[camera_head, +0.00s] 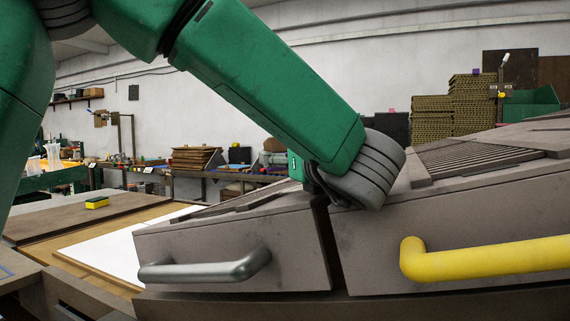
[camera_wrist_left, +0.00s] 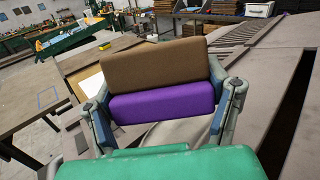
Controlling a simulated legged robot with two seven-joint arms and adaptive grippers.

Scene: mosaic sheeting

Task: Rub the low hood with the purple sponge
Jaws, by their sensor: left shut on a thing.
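My left gripper (camera_wrist_left: 164,100) is shut on the purple sponge (camera_wrist_left: 162,103), a block with a purple layer and a brown layer, gripped at its two ends. In the head view my green arm reaches across, and its grey wrist hides the fingers and the sponge. Two grey-brown hoods stand side by side there: one with a metal handle (camera_head: 228,248) and one with a yellow handle (camera_head: 485,260). The wrist is over the gap between them. I cannot tell which is the low hood, or whether the sponge touches a surface. My right gripper is not in view.
A yellow sponge (camera_head: 97,202) lies on a brown board (camera_head: 75,216) at the left, next to a white sheet (camera_head: 140,245). Slatted ridges (camera_head: 470,158) rise on the right hood's top. Workbenches and stacked panels (camera_head: 450,108) stand farther back.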

